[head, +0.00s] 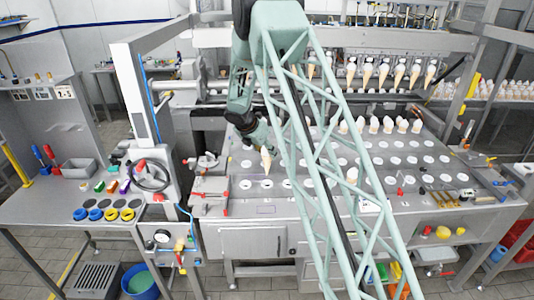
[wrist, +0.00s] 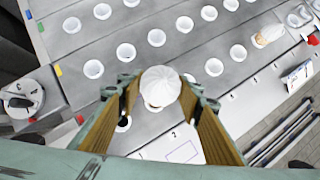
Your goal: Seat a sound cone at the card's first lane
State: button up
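My gripper (wrist: 158,100) has its two brown-padded fingers on either side of a cone with a white top (wrist: 161,84). The pads appear to press on it. In the head view this cone (head: 266,159) hangs point down below my gripper, over the front left of the steel plate with round holes. I cannot tell its height above the plate, and its lower part is hidden in the wrist view. A small white card (wrist: 298,75) stands at the plate's front edge. Printed lane numbers, such as 2 (wrist: 173,135), run along that edge.
Another cone (wrist: 268,36) sits on the plate near the card; it also shows in the head view (head: 352,174). Several white-topped cones (head: 374,124) stand towards the back. Many holes (head: 266,184) look empty. A left table (head: 70,205) holds tools and colored rings.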

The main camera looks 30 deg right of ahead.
jog(key=shift+f, duration=0.2)
jog(key=shift+f+b, duration=5.15)
jog(key=shift+f, duration=1.85)
jog(key=o, duration=0.7)
jog(key=shift+o, duration=0.2)
jog(key=shift+r, duration=0.15)
jog(key=v, duration=1.1)
jog(key=shift+s+a+r, duration=0.15)
jog(key=shift+s+r, duration=0.05)
